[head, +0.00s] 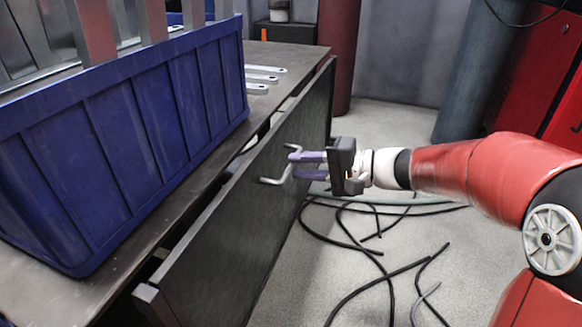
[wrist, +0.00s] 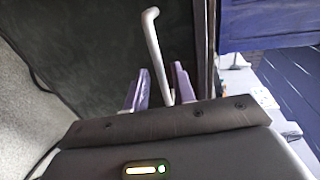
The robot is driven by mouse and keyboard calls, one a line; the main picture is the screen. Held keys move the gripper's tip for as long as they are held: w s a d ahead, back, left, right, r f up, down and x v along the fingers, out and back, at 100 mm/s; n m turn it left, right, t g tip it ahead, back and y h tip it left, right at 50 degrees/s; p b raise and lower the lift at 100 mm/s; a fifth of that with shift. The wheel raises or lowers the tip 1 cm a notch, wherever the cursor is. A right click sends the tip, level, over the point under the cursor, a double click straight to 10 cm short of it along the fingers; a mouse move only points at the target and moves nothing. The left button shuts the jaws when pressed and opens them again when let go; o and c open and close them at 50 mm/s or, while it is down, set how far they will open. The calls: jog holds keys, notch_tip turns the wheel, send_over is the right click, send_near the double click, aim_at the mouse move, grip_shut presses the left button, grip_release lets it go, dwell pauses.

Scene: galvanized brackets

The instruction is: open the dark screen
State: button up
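The dark screen (head: 272,215) is a long dark panel along the front of the workbench. Its top edge stands a little apart from the bench edge, with a narrow gap between. A pale bent bar handle (head: 273,181) sticks out from its face; it also shows in the wrist view (wrist: 153,35). My gripper (head: 308,165) is at the handle, with its two purple fingers apart. In the wrist view, the handle runs between the fingers (wrist: 160,88), closer to the right one. Firm contact with either finger does not show.
A large blue crate (head: 120,135) with metal brackets stands on the workbench (head: 85,300). Several flat metal pieces (head: 262,78) lie behind it. Black cables (head: 375,255) are spread over the floor in front of the screen. A red cabinet (head: 545,60) stands at the right.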

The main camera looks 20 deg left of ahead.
aim_at(291, 164)
jog(key=shift+x, duration=1.55)
grip_shut()
